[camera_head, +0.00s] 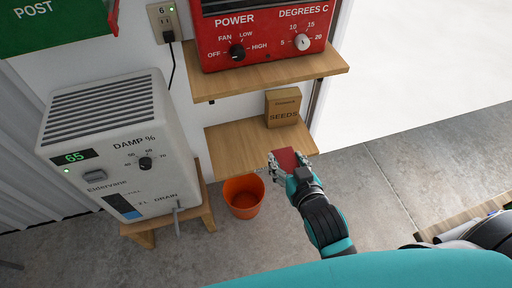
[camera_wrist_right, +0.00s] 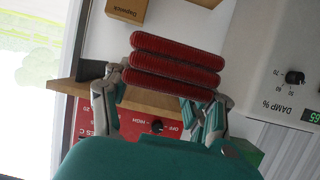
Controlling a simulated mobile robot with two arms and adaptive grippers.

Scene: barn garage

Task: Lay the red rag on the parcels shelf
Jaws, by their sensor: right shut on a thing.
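The red rag (camera_head: 287,159) is held in my right gripper (camera_head: 284,164) at the front right corner of the lower wooden shelf (camera_head: 232,143). In the right wrist view the rag (camera_wrist_right: 176,60) shows as stacked red folds between the two fingers of my right gripper (camera_wrist_right: 168,85). The gripper is shut on it. From the head view I cannot tell whether the rag touches the shelf. The left part of the lower shelf is bare. A small cardboard box (camera_head: 283,108) marked SEEDS stands at its back right. My left gripper is not in view.
An upper shelf (camera_head: 270,76) with a red heater (camera_head: 262,50) hangs above the lower one. A white dehumidifier (camera_head: 105,145) stands on a wooden stool (camera_head: 206,200) at left. An orange bucket (camera_head: 243,198) is on the floor below the lower shelf.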

